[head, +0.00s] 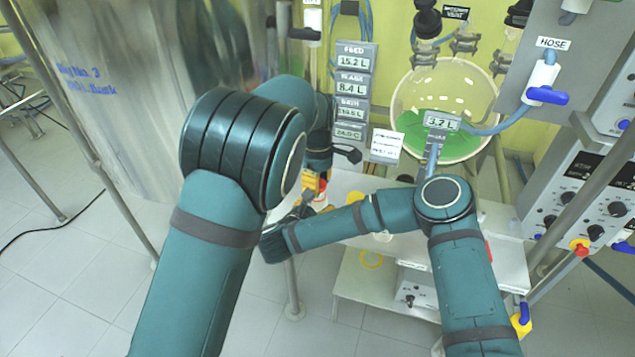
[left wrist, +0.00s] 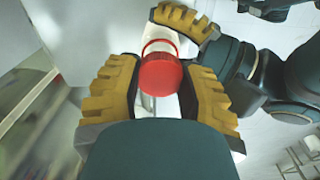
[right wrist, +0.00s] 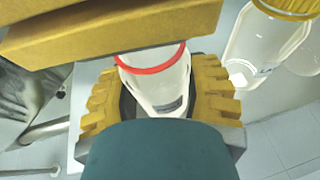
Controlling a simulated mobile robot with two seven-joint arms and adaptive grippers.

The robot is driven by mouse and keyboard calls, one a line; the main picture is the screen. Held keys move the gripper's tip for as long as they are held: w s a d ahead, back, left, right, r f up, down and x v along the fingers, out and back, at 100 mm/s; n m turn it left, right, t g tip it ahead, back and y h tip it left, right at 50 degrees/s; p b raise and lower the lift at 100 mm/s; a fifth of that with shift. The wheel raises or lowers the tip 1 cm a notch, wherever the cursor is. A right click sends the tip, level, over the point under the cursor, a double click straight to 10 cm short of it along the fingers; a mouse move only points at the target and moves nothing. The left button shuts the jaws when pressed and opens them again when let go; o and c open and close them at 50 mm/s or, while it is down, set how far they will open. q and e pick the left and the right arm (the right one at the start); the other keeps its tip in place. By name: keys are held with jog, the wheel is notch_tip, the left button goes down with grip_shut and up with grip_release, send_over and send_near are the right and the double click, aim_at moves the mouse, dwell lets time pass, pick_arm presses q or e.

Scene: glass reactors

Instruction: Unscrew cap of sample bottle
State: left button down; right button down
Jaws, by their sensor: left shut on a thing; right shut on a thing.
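The sample bottle is white and clear with a red ring at its neck; it shows in the right wrist view (right wrist: 160,88) between the fingers of my right gripper (right wrist: 160,95). My right gripper is shut on the bottle body. The red cap (left wrist: 160,74) sits between the fingers of my left gripper (left wrist: 158,88), which is shut on it. In the head view, my left gripper (head: 314,182) is above the bottle (head: 321,203), mostly hidden by my arms. In the right wrist view, the left fingers hide the cap. I cannot tell whether the cap touches the bottle neck.
A white bench (head: 350,182) lies below and right of the grippers. A second clear vessel with a yellow top (right wrist: 262,42) stands close by. A large steel tank (head: 120,90) is at the left, a bowl with green liquid (head: 450,148) and control panels at the right.

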pick_arm(q)
jog(key=shift+r, duration=2.05)
pick_arm(e)
jog(key=shift+c, duration=1.3)
grip_release()
